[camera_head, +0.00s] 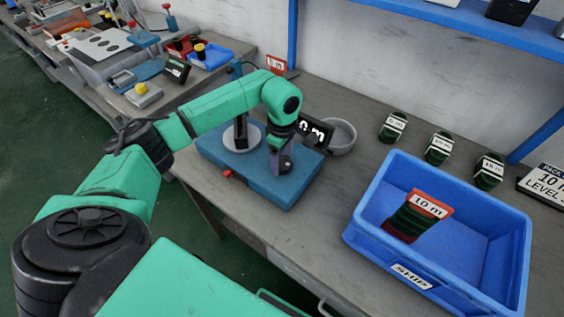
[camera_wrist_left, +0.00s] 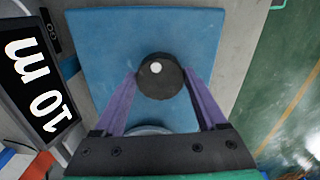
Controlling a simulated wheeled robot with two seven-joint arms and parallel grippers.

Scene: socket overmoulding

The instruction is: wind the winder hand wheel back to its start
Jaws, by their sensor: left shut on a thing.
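The winder is a flat blue base (camera_head: 255,180) on the bench, with a grey round part and post at its left. Its black hand wheel (camera_wrist_left: 160,77) is a dark knob with a white dot in the left wrist view. My left gripper (camera_head: 279,172) reaches down over the base. In the left wrist view its two purple fingers (camera_wrist_left: 160,88) stand on either side of the wheel and are shut on it. A dark display (camera_wrist_left: 38,88) beside the base reads 10 m. My right gripper is not seen.
A blue SHIP bin (camera_head: 350,238) at the right holds a dark green coil with a red-edged 10 m label (camera_head: 428,204). A grey bowl (camera_head: 342,138) stands behind the winder. Several green coils (camera_head: 439,148) lie at the back. Bare bench lies between winder and bin.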

